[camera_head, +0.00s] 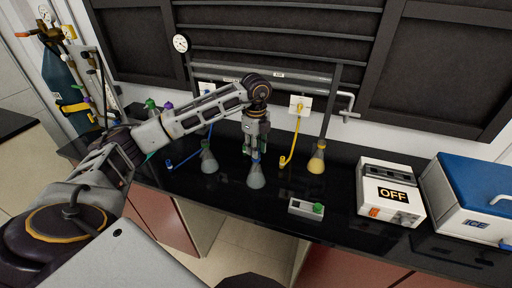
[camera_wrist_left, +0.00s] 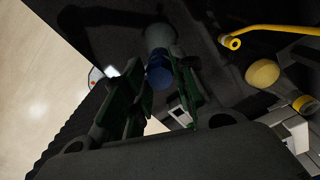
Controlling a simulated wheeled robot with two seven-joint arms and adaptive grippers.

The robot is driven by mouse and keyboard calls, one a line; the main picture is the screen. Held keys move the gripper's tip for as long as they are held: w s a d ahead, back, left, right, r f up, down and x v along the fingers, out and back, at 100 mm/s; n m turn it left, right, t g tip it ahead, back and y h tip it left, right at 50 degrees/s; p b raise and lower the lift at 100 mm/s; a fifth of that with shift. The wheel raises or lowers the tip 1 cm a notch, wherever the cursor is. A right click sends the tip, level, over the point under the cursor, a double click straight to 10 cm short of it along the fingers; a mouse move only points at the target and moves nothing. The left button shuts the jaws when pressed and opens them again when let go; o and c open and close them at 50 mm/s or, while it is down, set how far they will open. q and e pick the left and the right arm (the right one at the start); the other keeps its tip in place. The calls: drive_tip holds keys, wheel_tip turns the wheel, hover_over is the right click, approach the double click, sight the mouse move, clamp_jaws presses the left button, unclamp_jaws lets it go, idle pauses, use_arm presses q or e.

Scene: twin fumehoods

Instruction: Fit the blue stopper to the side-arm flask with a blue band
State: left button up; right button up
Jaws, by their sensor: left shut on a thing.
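My left gripper (camera_head: 256,150) points down over the middle flask (camera_head: 256,178) in the head view. It is shut on the blue stopper (camera_wrist_left: 158,72), which shows between the green finger pads in the left wrist view. The stopper is in line with the flask's pale body (camera_wrist_left: 160,36); whether it is seated in the neck or just above it I cannot tell. A blue patch shows at the flask's neck in the head view, but band and stopper are hard to tell apart there. My right gripper is out of view.
A grey flask (camera_head: 209,162) stands left and a yellow-filled flask (camera_head: 317,162) right, with a yellow hose (camera_head: 291,150) between. A small box with a green knob (camera_head: 307,208), the OFF device (camera_head: 390,190) and the ICE chest (camera_head: 470,200) are to the right.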

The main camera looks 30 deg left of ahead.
use_arm(q)
drive_tip(key=shift+f, duration=0.35)
drive_tip(key=o, duration=0.9)
drive_tip(key=shift+r, duration=0.15)
wheel_tip(320, 180, up, 12)
idle(0.5)
drive_tip(key=shift+f, duration=0.2)
idle(0.9)
